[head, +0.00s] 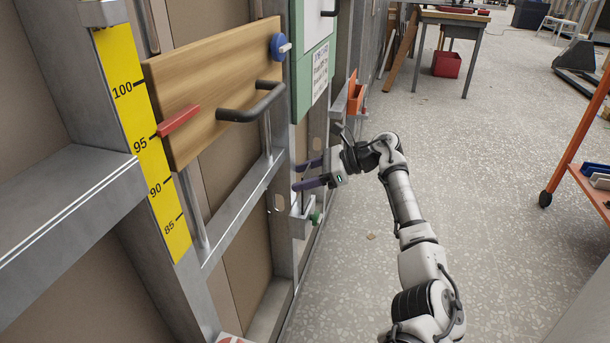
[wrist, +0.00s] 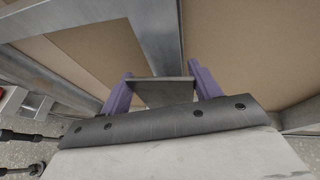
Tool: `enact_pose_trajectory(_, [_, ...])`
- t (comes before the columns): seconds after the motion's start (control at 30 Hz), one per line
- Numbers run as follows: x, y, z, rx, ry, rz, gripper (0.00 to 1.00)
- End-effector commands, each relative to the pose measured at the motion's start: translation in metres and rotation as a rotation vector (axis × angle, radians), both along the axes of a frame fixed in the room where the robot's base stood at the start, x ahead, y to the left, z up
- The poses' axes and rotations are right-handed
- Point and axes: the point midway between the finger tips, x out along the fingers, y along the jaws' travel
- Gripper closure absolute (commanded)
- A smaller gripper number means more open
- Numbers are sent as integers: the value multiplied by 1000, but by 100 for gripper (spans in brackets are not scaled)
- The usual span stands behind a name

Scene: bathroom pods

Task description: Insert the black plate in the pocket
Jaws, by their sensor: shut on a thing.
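My gripper (head: 309,174) is beside the metal wall frame in the head view, its two purple fingers pointing left toward the frame. In the wrist view the fingers (wrist: 162,84) are shut on the black plate (wrist: 163,93), which spans the gap between them as a dark flat piece. The plate is too small to make out in the head view. I cannot tell for sure which part is the pocket.
A wooden board (head: 215,95) with a dark grab handle (head: 250,104) and a red peg (head: 178,121) is on the frame at left. A yellow height scale (head: 143,135) stands nearer. An orange cart (head: 580,125) is at right. The speckled floor between is mostly clear.

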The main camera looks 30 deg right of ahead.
Motion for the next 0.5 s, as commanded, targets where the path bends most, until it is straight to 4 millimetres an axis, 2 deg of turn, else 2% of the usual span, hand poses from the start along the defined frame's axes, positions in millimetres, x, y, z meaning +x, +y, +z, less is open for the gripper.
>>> enact_pose_trajectory(0.5, [0, 0, -9, 1, -2, -1, 92])
